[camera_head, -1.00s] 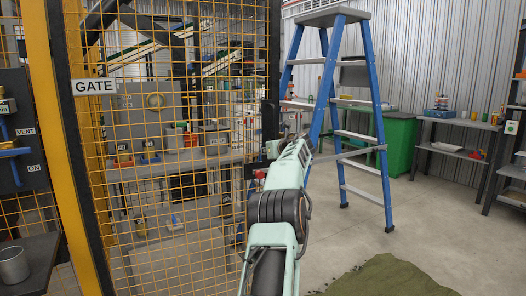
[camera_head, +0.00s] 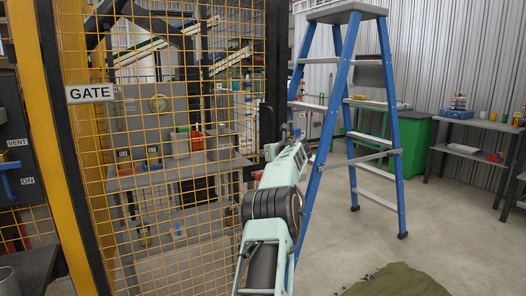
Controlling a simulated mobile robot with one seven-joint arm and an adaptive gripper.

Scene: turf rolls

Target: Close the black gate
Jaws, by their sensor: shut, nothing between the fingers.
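The black gate (camera_head: 276,70) has a dark frame filled with yellow wire mesh and fills the left half of the view. A white "GATE" sign (camera_head: 90,93) hangs at its upper left. A black fitting (camera_head: 266,120) sits on its right-hand upright. My pale green arm reaches up from the bottom centre to this upright. My gripper (camera_head: 270,151) is small and partly hidden by my wrist; it is shut and empty, close by the upright just below the fitting. I cannot tell whether it touches the gate.
A yellow post (camera_head: 42,120) stands left of the gate, beside a dark panel (camera_head: 20,165) marked "VENT" and "ON". A blue stepladder (camera_head: 335,110) stands right of my arm. A green olive cloth (camera_head: 400,283) lies on the floor at lower right. Clear floor lies around the ladder.

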